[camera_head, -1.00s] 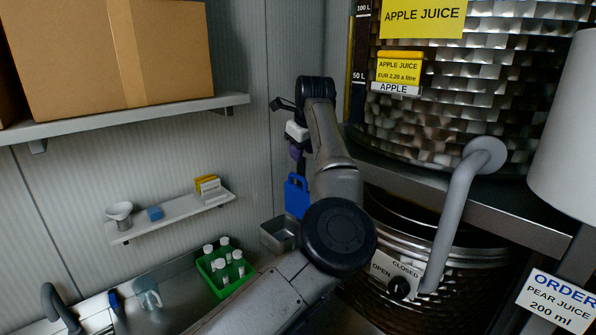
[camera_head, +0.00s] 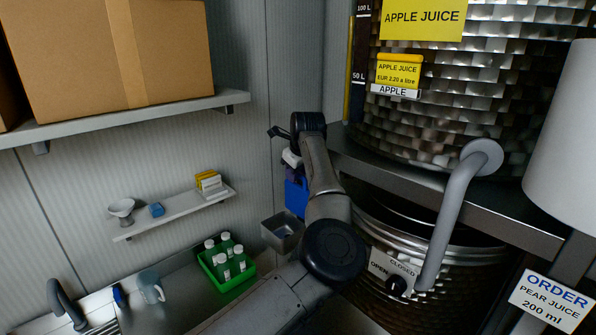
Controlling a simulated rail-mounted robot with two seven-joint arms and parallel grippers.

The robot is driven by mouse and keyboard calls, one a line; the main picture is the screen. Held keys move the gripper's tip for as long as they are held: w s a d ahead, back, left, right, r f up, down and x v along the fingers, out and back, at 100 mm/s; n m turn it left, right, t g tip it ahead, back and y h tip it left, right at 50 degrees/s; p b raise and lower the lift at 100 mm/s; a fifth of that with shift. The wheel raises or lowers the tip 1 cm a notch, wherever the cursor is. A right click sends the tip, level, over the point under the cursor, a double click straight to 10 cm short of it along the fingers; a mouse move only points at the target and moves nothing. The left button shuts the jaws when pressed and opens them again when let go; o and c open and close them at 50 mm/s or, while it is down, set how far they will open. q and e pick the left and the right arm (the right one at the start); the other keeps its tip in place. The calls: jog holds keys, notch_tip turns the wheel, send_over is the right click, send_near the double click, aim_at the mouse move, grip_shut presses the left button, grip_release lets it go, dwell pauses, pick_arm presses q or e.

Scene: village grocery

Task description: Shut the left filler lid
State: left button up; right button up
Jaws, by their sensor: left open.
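I cannot make out the left filler lid in this view. The lower steel tank (camera_head: 455,275) stands at the lower right, with a tap knob (camera_head: 396,286) on an OPEN/CLOSED plate. Its upper rim shows beneath the metal shelf. My left arm reaches up from the bottom centre and bends at the top. My left gripper (camera_head: 292,173) hangs from the wrist, small and partly hidden by my arm link. It is open, with nothing visible in it, in front of a blue item (camera_head: 296,198) near the wall. My right gripper is not in view.
The apple juice tank (camera_head: 450,110) stands on the metal shelf (camera_head: 495,208) at the right, near a grey curved pipe (camera_head: 455,205). A green crate (camera_head: 232,281) of bottles and a steel box (camera_head: 281,233) are left of my arm. A cardboard box (camera_head: 120,60) sits on the upper-left shelf.

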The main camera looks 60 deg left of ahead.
pick_arm(q)
jog(key=shift+c, duration=0.5)
jog(key=c, duration=0.6)
grip_shut()
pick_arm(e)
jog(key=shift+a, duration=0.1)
